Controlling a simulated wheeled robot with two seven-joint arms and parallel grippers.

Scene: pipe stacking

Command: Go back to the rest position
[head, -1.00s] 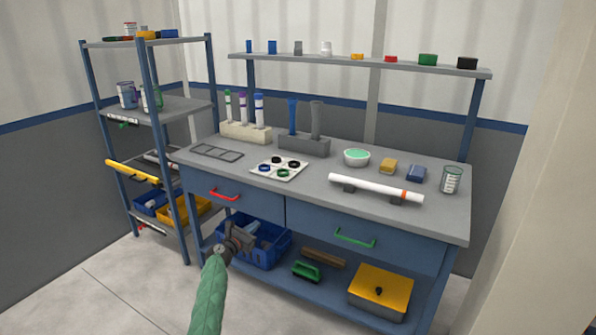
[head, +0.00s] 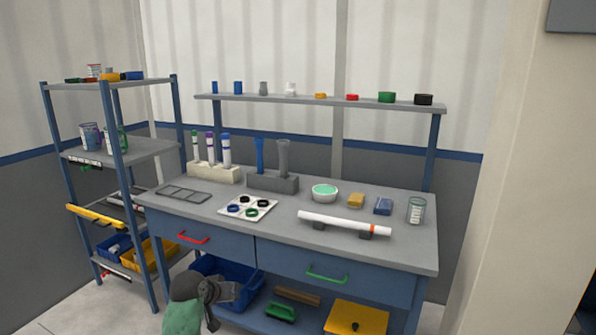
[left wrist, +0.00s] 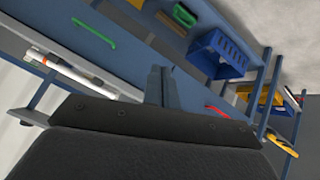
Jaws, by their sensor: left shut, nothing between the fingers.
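My left gripper (head: 226,291) shows low in the head view, left of centre, on my green-sleeved arm. It is in front of the bench's lower shelf and overlaps the view of the blue bin (head: 240,273) there. In the left wrist view its fingers (left wrist: 163,88) are together with nothing between them. The same blue bin (left wrist: 218,52) shows beyond them, apart from the fingers. My right gripper is not in view.
The workbench (head: 330,260) has a red drawer handle (head: 193,238) and a green one (head: 326,275). A white pipe (head: 345,222) lies on supports on top. A shelf rack (head: 120,195) stands at the left. A pale pillar (head: 490,200) is at the right.

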